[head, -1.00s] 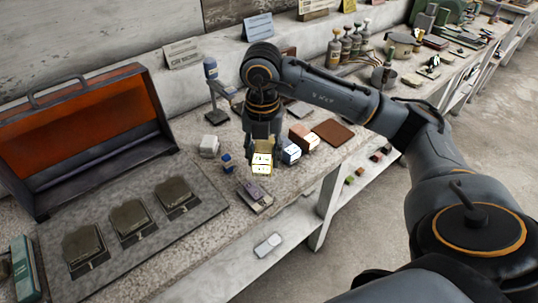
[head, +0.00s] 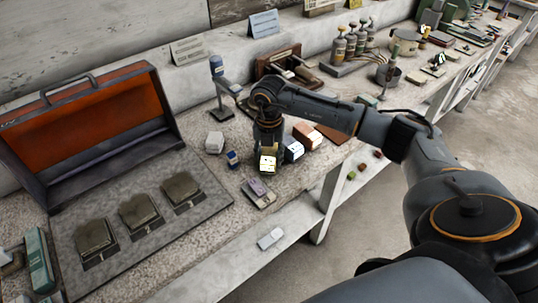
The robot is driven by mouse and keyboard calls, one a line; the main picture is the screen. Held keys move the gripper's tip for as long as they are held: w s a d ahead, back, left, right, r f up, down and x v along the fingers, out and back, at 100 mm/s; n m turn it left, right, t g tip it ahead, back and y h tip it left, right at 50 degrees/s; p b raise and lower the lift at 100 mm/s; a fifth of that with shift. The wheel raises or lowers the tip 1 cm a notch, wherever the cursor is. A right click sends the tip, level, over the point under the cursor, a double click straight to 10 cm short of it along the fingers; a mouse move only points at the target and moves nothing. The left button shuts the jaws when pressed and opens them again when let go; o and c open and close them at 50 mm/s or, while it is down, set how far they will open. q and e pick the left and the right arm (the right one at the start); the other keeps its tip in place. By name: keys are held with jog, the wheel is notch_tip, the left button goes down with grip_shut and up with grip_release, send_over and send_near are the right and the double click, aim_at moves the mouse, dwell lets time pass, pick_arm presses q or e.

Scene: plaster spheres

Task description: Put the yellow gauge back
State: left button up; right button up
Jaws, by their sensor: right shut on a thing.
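The yellow gauge (head: 267,163) is a small yellow block with a pale, marked front face. My right gripper (head: 267,147) comes down on it from above and is shut on it. The gauge is beside a blue-and-white block (head: 292,149), at the right of a small blue block (head: 233,159) and behind a flat grey device (head: 259,193). I cannot tell whether its underside touches the bench. The gripper's fingertips are partly hidden by the gauge and the wrist. My left gripper does not show.
A red-and-white block (head: 307,135) and a white block (head: 214,142) stand close by. An open orange-lined case (head: 90,125) and a grey plate (head: 150,240) with three dark blocks lie left. A stand (head: 221,100) rises behind. The bench's front edge is near.

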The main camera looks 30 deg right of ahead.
aim_at(269, 153)
jog(key=shift+f, duration=0.1)
jog(key=o, duration=1)
jog(key=shift+r, duration=0.3)
notch_tip(269, 153, up, 12)
jog(key=shift+f+b, duration=0.15)
jog(key=shift+b, duration=0.9)
jog(key=shift+s+f, duration=0.1)
